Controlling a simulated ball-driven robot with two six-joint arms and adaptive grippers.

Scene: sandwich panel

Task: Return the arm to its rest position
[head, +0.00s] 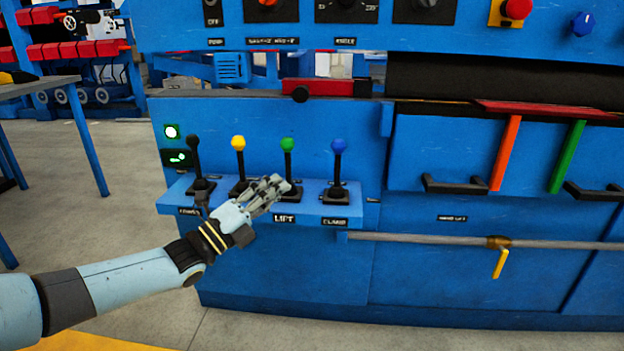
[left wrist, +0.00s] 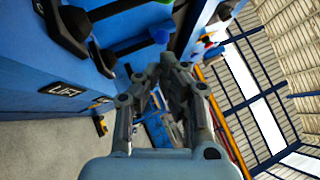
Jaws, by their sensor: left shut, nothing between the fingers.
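My left arm comes in from the left in the head view. Its gripper (head: 280,187) is shut and empty, in front of the lever shelf near the green-knobbed lever (head: 287,146). Levers with a black (head: 194,142), yellow (head: 238,143) and blue knob (head: 339,146) stand in the same row. The gripper hides part of the yellow and green lever bases. In the left wrist view the gripper fingers (left wrist: 172,75) are close together, with the LIFT label (left wrist: 63,90) and lever bases to the left. My right gripper is not in view.
The blue machine panel (head: 280,260) fills the middle and right. A grey pipe with a yellow valve handle (head: 500,263) runs along its front. Red (head: 505,150) and green bars (head: 567,155) stand at right. A table (head: 85,130) stands at left. The floor at lower left is open.

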